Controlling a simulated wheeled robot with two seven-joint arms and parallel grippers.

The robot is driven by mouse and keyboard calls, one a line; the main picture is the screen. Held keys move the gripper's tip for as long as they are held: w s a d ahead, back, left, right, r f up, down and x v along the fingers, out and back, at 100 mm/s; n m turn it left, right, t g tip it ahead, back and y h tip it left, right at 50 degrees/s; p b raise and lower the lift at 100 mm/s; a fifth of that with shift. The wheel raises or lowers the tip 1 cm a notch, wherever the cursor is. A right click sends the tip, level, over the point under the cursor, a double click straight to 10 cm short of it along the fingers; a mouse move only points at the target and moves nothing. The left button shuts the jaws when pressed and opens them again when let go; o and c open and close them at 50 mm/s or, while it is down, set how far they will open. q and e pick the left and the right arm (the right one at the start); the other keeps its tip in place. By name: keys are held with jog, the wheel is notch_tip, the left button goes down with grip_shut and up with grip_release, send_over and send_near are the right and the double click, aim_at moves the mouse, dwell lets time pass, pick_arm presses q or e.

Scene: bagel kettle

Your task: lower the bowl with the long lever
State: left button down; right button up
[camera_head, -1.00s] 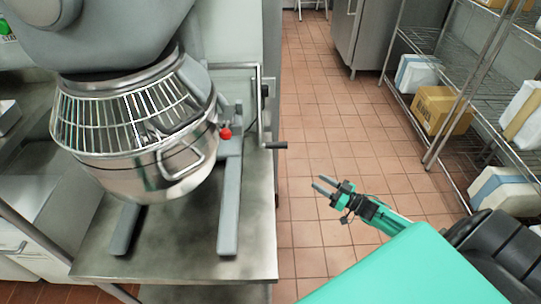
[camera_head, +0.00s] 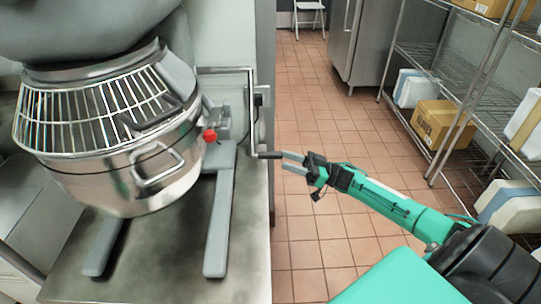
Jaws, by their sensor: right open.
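The steel mixer bowl (camera_head: 120,185) sits raised under its wire guard (camera_head: 95,110), above the legs of the stand. The long lever (camera_head: 256,122) hangs down at the right side of the mixer, with a dark handle (camera_head: 268,155) pointing right at its lower end. A shorter lever with a red knob (camera_head: 210,136) is beside the bowl. My right gripper (camera_head: 284,162) is open, its fingers pointing left at the handle's tip. The fingertips are very close to the handle; whether they touch it I cannot tell. My left gripper is out of view.
The mixer stands on a steel table (camera_head: 165,260). The tiled floor (camera_head: 310,220) is clear between it and the wire shelves (camera_head: 460,70) on the right, which hold boxes (camera_head: 440,122). A steel cabinet (camera_head: 360,45) and a chair (camera_head: 309,14) are farther back.

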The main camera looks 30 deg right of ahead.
aim_at(271, 156)
jog(key=x, duration=0.6)
jog(key=shift+c, duration=0.4)
grip_shut()
